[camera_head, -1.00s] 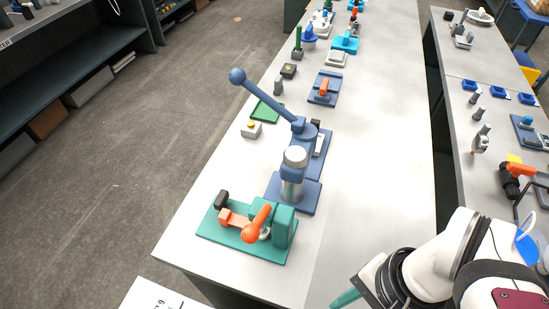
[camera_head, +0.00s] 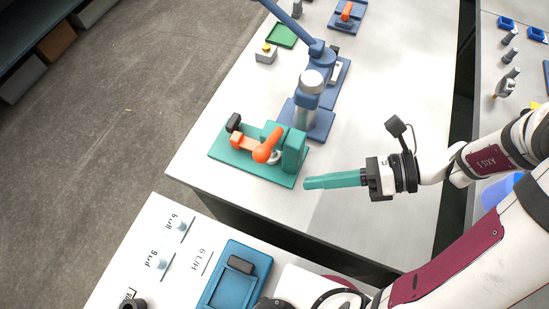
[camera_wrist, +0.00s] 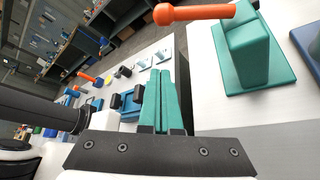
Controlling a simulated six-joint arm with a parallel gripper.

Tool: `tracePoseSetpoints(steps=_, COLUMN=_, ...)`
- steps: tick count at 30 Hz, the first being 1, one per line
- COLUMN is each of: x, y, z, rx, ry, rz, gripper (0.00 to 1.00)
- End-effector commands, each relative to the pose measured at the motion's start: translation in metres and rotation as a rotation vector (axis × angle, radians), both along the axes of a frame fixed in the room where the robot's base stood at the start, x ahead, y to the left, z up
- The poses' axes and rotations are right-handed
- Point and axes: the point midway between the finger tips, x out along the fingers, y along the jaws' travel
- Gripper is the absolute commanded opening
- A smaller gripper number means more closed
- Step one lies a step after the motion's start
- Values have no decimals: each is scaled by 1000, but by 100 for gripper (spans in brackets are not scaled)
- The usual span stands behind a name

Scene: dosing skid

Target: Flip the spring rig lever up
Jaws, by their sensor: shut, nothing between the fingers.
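The rig is a green base (camera_head: 252,171) with an upright green block (camera_head: 293,150) at its right end; I take it for the spring rig. Its orange lever (camera_head: 268,143) ends in a round knob at the near side. In the wrist view the fingers (camera_wrist: 161,76) point up the picture. The lever (camera_wrist: 205,12) and block (camera_wrist: 245,50) show at the upper right.
A nearer bench holds a blue tray (camera_head: 262,262). The bench right of the press is clear.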

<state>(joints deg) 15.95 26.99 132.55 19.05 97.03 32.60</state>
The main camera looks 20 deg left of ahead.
Motion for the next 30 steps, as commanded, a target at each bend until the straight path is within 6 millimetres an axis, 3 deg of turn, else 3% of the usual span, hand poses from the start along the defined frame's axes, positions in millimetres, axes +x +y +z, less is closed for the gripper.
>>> tracePoseSetpoints(steps=13, x=-34, y=80, z=-35, rx=-3, ry=3, rz=7, gripper=0)
tracePoseSetpoints(steps=21, x=-8, y=86, z=-9, rx=-1, ry=-5, rz=3, gripper=0)
tracePoseSetpoints(steps=30, x=-5, y=87, z=-5, rx=-1, ry=-1, rz=2, gripper=0)
